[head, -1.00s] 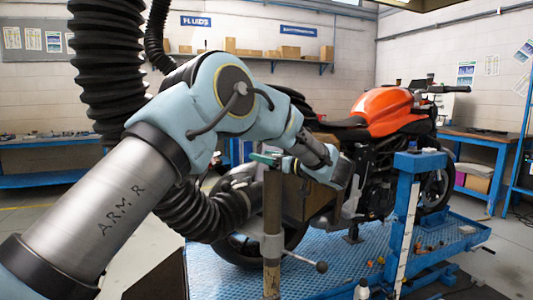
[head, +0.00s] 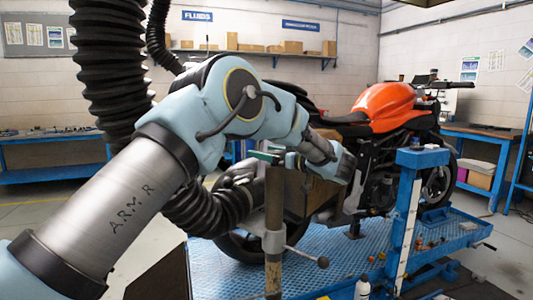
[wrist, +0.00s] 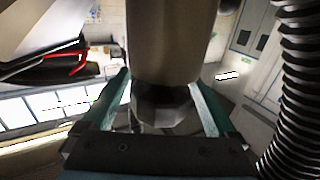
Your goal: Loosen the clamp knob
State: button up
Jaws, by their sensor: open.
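An upright post (head: 274,202) stands in front of the motorcycle. A grey clamp collar (head: 273,243) sits on it, with a side lever ending in a dark ball knob (head: 323,262). My gripper (head: 264,157) has green fingers at the top of the post, well above the collar. In the wrist view the open green fingers of my gripper (wrist: 160,92) lie either side of a dark faceted piece (wrist: 164,106) below a thick grey cylinder (wrist: 170,42). I cannot tell whether this piece is the clamp knob or whether the fingers touch it.
An orange motorcycle (head: 385,107) stands on a blue lift platform (head: 330,243). A blue upright (head: 405,215) stands right of the post. A white bottle (head: 362,288) and small loose parts are near it. Blue workbenches (head: 483,142) stand behind. Black corrugated hoses hang close to my arm.

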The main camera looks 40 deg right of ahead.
jog(key=s+d+b, duration=0.1)
jog(key=s+b, duration=0.2)
jog(key=s, duration=0.7)
jog(key=shift+s+d, duration=0.15)
jog(key=shift+s, duration=0.25)
